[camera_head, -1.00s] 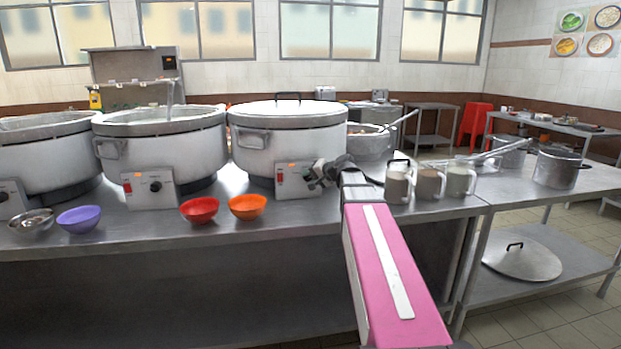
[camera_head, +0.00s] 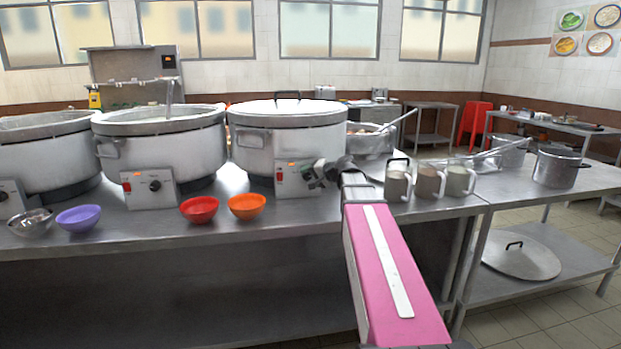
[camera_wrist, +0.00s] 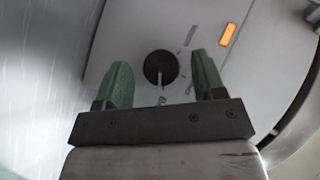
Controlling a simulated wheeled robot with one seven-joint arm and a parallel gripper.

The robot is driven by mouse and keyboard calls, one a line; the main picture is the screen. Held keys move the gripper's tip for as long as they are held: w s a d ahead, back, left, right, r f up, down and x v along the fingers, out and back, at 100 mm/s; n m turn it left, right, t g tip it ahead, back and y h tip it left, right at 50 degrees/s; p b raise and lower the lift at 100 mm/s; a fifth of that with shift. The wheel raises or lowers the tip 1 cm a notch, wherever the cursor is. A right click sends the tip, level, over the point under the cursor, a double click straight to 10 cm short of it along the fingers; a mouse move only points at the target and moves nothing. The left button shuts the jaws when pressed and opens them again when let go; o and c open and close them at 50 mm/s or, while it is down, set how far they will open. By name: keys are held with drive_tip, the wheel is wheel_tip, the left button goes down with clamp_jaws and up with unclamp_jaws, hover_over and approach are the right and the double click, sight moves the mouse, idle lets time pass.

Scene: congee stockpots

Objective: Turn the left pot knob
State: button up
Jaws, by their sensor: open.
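Three large white pots stand in a row on the steel counter. The left pot (camera_head: 45,157) is cut off by the picture edge, with part of its control box (camera_head: 10,199) showing. The middle pot (camera_head: 165,150) has a box with a black knob (camera_head: 155,186). The right pot (camera_head: 290,142) is lidded. My gripper (camera_head: 315,174) is at the right pot's control box (camera_head: 294,185), covering its knob in the head view. In the wrist view my gripper (camera_wrist: 161,60) is open, its green fingers on either side of a dark round knob (camera_wrist: 161,68), with gaps on both sides.
Purple (camera_head: 78,218), red (camera_head: 199,210) and orange (camera_head: 247,206) bowls and a metal bowl (camera_head: 31,222) line the counter front. Several mugs (camera_head: 428,183) stand right of my gripper. A lit orange indicator (camera_wrist: 228,34) is beside the knob.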

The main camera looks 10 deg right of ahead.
drive_tip(key=v, duration=1)
drive_tip(key=shift+s+d, duration=0.25)
drive_tip(key=shift+s, duration=0.05)
drive_tip(key=shift+r, duration=0.1)
